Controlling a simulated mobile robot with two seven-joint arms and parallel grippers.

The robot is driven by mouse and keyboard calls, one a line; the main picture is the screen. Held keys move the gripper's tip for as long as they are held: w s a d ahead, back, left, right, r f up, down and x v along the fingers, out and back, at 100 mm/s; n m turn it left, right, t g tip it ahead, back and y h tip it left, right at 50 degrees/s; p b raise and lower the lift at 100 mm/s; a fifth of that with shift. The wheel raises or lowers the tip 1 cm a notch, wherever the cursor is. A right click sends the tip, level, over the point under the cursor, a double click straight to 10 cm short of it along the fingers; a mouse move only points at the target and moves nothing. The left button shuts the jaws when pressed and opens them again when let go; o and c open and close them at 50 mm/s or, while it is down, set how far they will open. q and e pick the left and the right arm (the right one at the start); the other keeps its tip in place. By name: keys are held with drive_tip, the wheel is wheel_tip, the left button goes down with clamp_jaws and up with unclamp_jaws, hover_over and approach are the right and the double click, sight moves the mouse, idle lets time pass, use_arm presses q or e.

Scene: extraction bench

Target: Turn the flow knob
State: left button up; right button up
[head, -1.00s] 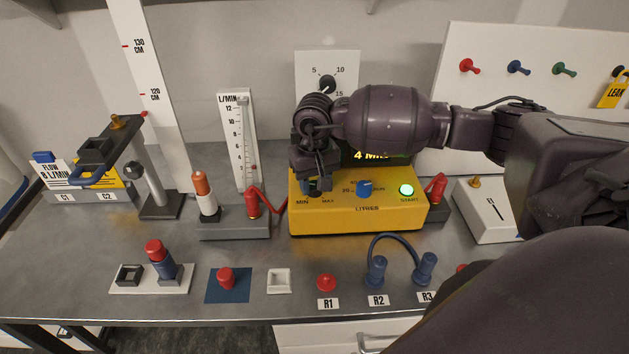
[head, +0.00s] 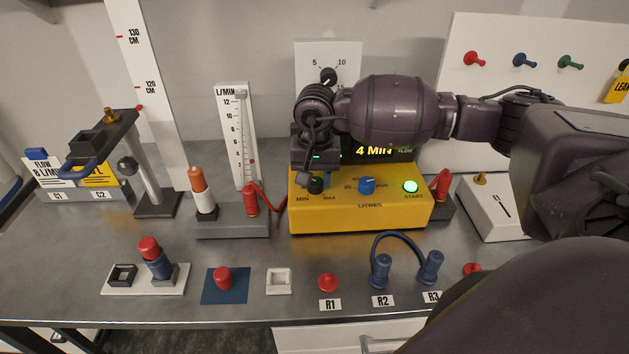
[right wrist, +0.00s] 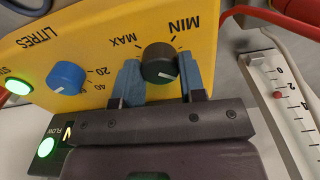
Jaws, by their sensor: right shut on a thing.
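The flow knob (head: 316,186) is a small black knob between the MIN and MAX marks at the left end of the yellow box (head: 400,217). In the right wrist view the knob (right wrist: 160,63) shows a short white pointer line. My right gripper (right wrist: 163,82) has one blue-grey finger on each side of it and is shut on it. In the head view the right gripper (head: 317,180) comes down over the knob from behind, partly hiding its surroundings. My left gripper is not in view.
A blue litres knob (head: 367,186) and a lit green START button (head: 410,186) are on the same box. A display (head: 375,151) reads 4 MIN. Left of the box stand a flow gauge (head: 238,130) and a red connector (head: 250,198). The front bench is partly clear.

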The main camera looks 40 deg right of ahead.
sight(315, 180)
drive_tip(key=shift+m, duration=0.6)
drive_tip(key=o, duration=0.9)
wheel_tip(315, 180, up, 11)
drive_tip(key=shift+f+b, duration=0.1)
drive_tip(key=shift+b, duration=0.3)
